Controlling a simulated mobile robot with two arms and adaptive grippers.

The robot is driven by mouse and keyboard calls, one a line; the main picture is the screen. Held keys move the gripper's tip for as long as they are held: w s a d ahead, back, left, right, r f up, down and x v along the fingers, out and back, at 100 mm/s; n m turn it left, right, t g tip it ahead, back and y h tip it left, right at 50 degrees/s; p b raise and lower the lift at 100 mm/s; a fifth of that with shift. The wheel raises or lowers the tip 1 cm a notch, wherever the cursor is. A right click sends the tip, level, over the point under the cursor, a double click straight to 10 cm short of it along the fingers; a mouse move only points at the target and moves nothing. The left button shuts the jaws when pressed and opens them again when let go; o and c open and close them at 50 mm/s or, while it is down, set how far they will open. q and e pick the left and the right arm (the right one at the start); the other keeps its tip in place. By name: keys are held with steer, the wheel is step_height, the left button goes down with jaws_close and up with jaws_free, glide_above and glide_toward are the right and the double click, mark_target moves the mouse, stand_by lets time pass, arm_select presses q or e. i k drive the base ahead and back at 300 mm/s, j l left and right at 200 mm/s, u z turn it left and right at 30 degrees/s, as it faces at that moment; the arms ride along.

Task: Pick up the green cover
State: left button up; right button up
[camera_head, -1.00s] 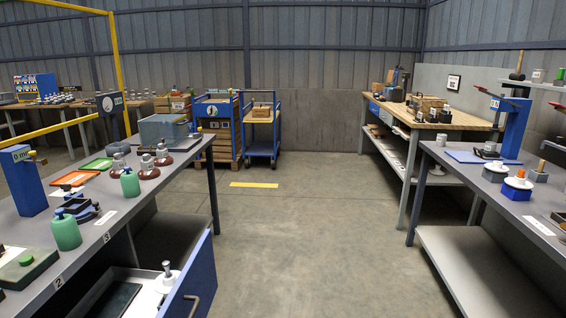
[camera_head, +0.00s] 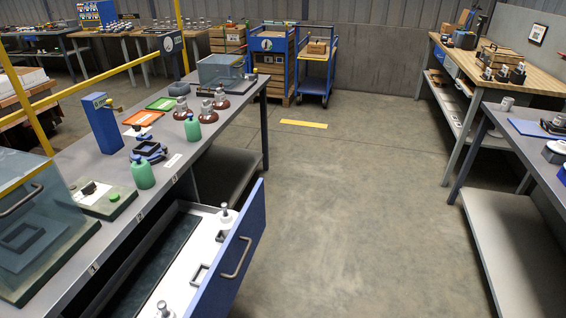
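Two green bottle-shaped pieces stand upright on the grey left bench (camera_head: 100,235). The nearer green piece (camera_head: 142,175) is close to the bench's front edge, beside a blue clamp-like fixture (camera_head: 147,152). The farther green piece (camera_head: 192,129) stands by several brown insulator stacks (camera_head: 207,112). I cannot tell which of them is the green cover. Neither of my grippers is in view.
An open drawer (camera_head: 243,262) with a blue front juts from the left bench into the aisle. A clear box (camera_head: 32,225) and blue post (camera_head: 102,124) stand on this bench. Another bench (camera_head: 490,135) is at right. The aisle floor (camera_head: 340,200) is clear.

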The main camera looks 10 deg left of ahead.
mark_target(140, 171)
steer(key=u, duration=1.3)
